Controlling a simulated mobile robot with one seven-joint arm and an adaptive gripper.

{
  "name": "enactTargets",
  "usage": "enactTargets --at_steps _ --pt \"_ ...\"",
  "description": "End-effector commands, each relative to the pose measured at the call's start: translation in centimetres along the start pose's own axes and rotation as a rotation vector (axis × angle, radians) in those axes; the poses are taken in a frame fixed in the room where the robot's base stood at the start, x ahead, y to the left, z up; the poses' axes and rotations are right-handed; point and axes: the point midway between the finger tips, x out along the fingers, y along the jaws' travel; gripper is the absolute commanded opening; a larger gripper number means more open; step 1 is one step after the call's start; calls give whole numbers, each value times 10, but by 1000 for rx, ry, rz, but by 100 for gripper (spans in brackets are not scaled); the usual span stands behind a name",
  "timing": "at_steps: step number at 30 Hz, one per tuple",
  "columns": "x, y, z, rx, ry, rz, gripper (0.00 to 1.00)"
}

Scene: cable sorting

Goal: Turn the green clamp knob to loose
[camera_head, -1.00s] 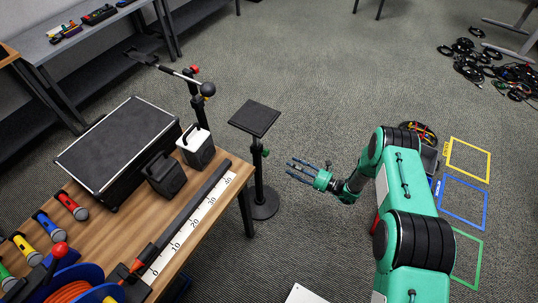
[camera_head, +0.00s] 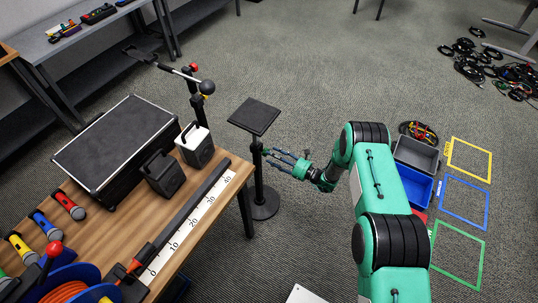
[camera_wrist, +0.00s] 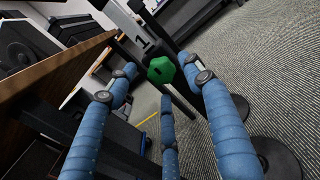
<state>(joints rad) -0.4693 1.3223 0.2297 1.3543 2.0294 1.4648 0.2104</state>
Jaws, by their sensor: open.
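The green clamp knob (camera_wrist: 161,69) shows in the wrist view, on a dark post and just ahead of my fingers. It has a faceted edge and a dark slot in its face. My gripper (camera_wrist: 161,84) is open, its three blue fingers spread around the line to the knob, with nothing between them. In the head view my gripper (camera_head: 268,157) is beside the post of the black stand, under its square top plate (camera_head: 254,116). The fingertips largely cover the knob there. I cannot tell whether any finger touches it.
The stand's round base (camera_head: 262,205) is on the carpet. Left of it, a wooden table (camera_head: 215,215) bears a black case (camera_head: 115,150), speakers, a ruler strip and microphones. Grey (camera_head: 416,155) and blue (camera_head: 405,186) bins stand right of my arm. Open carpet lies behind the arm.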

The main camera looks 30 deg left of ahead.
Motion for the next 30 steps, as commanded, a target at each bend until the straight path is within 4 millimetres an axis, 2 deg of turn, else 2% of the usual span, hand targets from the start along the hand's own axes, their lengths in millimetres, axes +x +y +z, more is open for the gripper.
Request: enactTargets --at_steps 3,7,19,20,26,30 --pt "14 1 0 0 -1 3 52" --pt "23 0 0 0 -1 1 52" --pt "28 0 1 0 0 0 52" --pt "28 0 1 0 0 0 50" --pt "28 0 1 0 -1 0 10" --pt "28 -1 1 -1 -1 0 7"
